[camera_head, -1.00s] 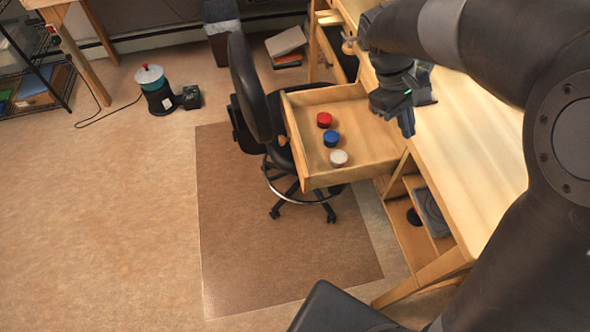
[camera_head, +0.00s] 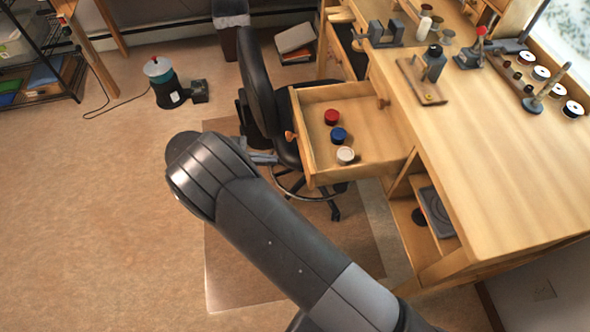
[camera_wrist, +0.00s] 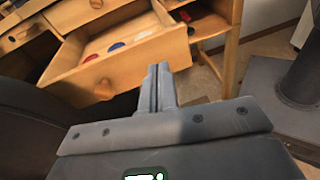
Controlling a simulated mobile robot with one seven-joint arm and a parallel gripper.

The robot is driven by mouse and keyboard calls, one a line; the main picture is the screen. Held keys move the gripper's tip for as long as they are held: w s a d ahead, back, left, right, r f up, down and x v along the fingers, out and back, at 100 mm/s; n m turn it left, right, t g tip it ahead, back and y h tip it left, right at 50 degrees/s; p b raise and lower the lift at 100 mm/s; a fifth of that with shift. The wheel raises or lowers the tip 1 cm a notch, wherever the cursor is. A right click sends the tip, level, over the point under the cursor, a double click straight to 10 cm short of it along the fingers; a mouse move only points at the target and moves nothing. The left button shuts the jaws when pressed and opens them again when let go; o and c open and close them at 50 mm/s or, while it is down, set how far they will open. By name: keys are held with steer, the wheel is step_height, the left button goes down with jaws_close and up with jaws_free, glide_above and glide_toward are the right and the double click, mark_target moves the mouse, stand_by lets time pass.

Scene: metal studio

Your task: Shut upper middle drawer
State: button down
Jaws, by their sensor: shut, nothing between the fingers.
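The upper middle drawer (camera_head: 318,175) stands pulled out from the wooden desk, with its round knob (camera_head: 290,135) facing left. It holds a red-lidded jar (camera_head: 331,116), a blue-lidded jar (camera_head: 338,135) and a white-lidded jar (camera_head: 345,154). In the wrist view the drawer front (camera_wrist: 140,62) and knob (camera_wrist: 103,89) face me. My gripper (camera_wrist: 158,68) is shut and empty, its fingertips over the lower right part of the drawer front in that picture; I cannot tell if they touch. In the head view my forearm hides most of it; a part shows (camera_head: 262,157) left of the drawer.
A black office chair (camera_head: 257,80) stands close behind the drawer and my gripper. The desk top (camera_head: 480,150) carries tools and spools along its back. Another drawer (camera_head: 345,50) is open farther off.

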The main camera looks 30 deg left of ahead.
steer(key=s+a+f+n+t, duration=0.2)
steer(key=s+a+f+t, duration=0.1)
steer(key=s+f, duration=0.25)
glide_toward(343, 163)
steer(key=s, duration=0.1)
steer(key=s+a+r, duration=0.1)
steer(key=s, duration=0.1)
steer(key=s+a+r, duration=0.1)
steer(key=shift+s+a+r, duration=0.1)
steer(key=shift+s+a, duration=0.05)
steer(key=shift+s, duration=0.1)
steer(key=x, duration=2.8)
steer(key=shift+w+r, duration=0.1)
steer(key=shift+w, duration=0.4)
steer(key=v, duration=1.4)
steer(key=shift+s+a, duration=0.1)
steer(key=shift+s, duration=0.35)
